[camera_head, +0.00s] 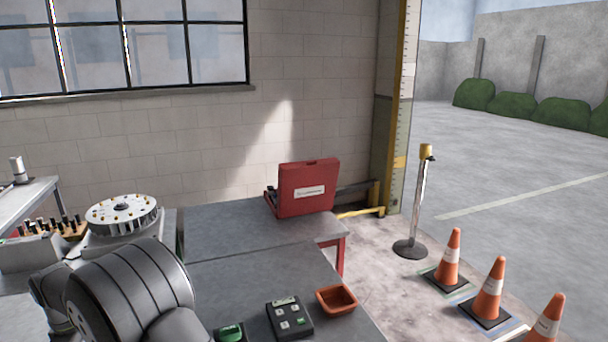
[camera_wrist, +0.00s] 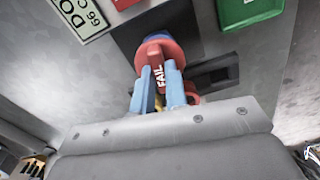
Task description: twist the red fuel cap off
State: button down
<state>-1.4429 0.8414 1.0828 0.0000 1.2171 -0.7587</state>
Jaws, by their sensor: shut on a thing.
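In the wrist view my gripper (camera_wrist: 160,86) has its two pale blue fingers on either side of the raised grip of a round red piece (camera_wrist: 157,52). It is shut on this piece. The grip carries white lettering reading "FAIL"; I see no other marking naming it a fuel cap. A dark blue part shows just past its far edge. I cannot tell whether the piece is seated or loose. In the head view my arm blocks that area, and neither the gripper nor the red piece shows.
A lettered plate (camera_wrist: 78,18) and a green tray-like object (camera_wrist: 248,10) lie near the gripper. In the head view a black button box (camera_head: 289,318), an orange tray (camera_head: 337,300) and a red case (camera_head: 308,188) stand on tables. Orange cones (camera_head: 490,290) stand on the floor at right.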

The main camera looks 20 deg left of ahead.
jog(key=n, duration=0.7)
jog(key=shift+f, duration=0.1)
jog(key=shift+r, duration=3)
